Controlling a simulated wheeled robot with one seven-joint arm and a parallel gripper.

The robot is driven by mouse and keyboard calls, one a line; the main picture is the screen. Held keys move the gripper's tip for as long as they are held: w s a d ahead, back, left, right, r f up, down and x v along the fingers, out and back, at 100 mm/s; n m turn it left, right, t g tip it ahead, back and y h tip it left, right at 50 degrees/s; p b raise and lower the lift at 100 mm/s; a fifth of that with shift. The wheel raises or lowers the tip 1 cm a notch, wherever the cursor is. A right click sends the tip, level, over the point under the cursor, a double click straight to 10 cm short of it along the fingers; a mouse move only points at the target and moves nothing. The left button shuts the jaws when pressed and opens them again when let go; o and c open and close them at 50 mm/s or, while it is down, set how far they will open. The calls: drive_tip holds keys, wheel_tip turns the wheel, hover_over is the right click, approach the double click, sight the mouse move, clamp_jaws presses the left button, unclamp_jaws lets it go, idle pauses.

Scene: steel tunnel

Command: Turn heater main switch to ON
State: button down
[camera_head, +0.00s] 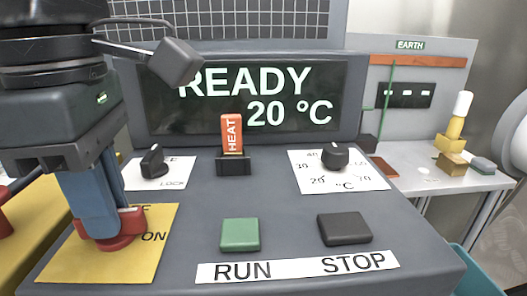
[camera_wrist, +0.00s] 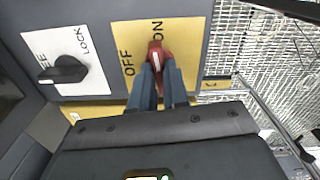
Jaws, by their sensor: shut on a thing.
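The heater main switch is a red knob (camera_head: 122,240) on a yellow plate (camera_head: 88,262) marked OFF and ON, at the left front of the grey console. My gripper (camera_head: 100,222) points down over it, with its blue fingers shut on the knob. The wrist view shows the same red knob (camera_wrist: 158,51) between the fingertips (camera_wrist: 161,70). There, its upper end and white mark point roughly toward the ON label (camera_wrist: 157,29), with OFF (camera_wrist: 127,63) to its left. The fingers hide part of the knob, so its exact angle is hard to tell.
The display (camera_head: 250,98) reads READY, 20 °C. The console also has a black lock knob (camera_head: 154,161), an orange HEAT tag (camera_head: 232,133), a temperature dial (camera_head: 335,157), a green RUN button (camera_head: 240,234) and a dark STOP button (camera_head: 344,229). A side bench (camera_head: 440,180) stands at right.

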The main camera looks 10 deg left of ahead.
drive_tip(key=shift+m, duration=0.6)
drive_tip(key=c, duration=1.1)
unclamp_jaws()
drive_tip(key=shift+r, duration=0.15)
wheel_tip(320, 180, up, 8)
drive_tip(key=shift+f, duration=0.2)
